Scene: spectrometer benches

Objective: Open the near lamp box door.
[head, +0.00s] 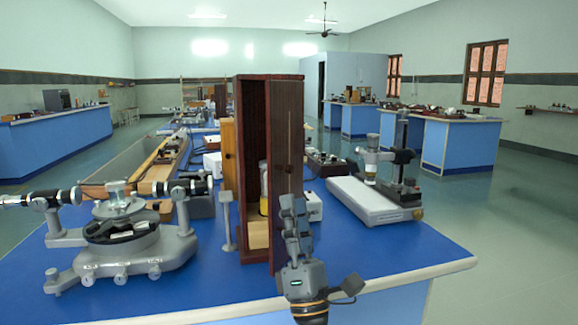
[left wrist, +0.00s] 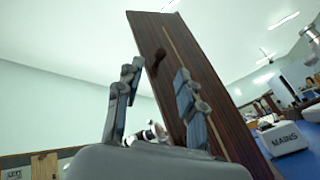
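The near lamp box (head: 254,77) is a tall dark red-brown wooden box on the blue bench in the head view. Its door (head: 287,120) stands swung out from the right side, so the inside shows, with a yellowish lamp (head: 263,190) and a pale wooden floor (head: 258,235). My left gripper (head: 292,215) is in front of the door's lower part and hides some of it. In the left wrist view the fingers of my left gripper (left wrist: 157,95) are apart, with the door panel (left wrist: 205,65) and its dark knob (left wrist: 159,56) beyond them. I cannot tell whether a finger touches the door. My right gripper is not in view.
A spectrometer (head: 120,240) stands on the bench left of the box. A white-based microscope (head: 370,200) stands to the right. A small grey stand (head: 227,225) is close to the box's left side. The bench's front right corner (head: 440,255) is clear.

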